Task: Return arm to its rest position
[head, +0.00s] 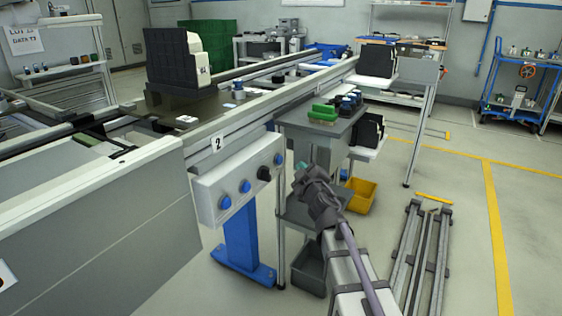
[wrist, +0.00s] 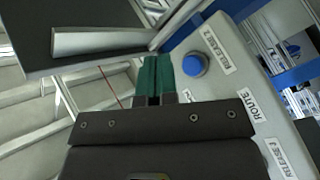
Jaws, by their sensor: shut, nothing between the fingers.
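My gripper (head: 301,168) is at the end of my raised arm, right of the control box in the head view. In the wrist view its two green fingers (wrist: 153,78) lie side by side, shut and empty. The pale control box (head: 236,190) carries blue buttons and a black knob. In the wrist view, a blue button (wrist: 195,64) beside the RELEASE 2 label is to the right of the fingertips. The fingers look apart from that button; their exact distance from the box is hard to tell.
The conveyor line (head: 225,125) runs along the left, with a black and white part (head: 175,58) on it. A grey stand (head: 335,130) with green and blue items is behind my gripper. A yellow bin (head: 360,195) and rails (head: 425,250) are low right. Open floor lies farther right.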

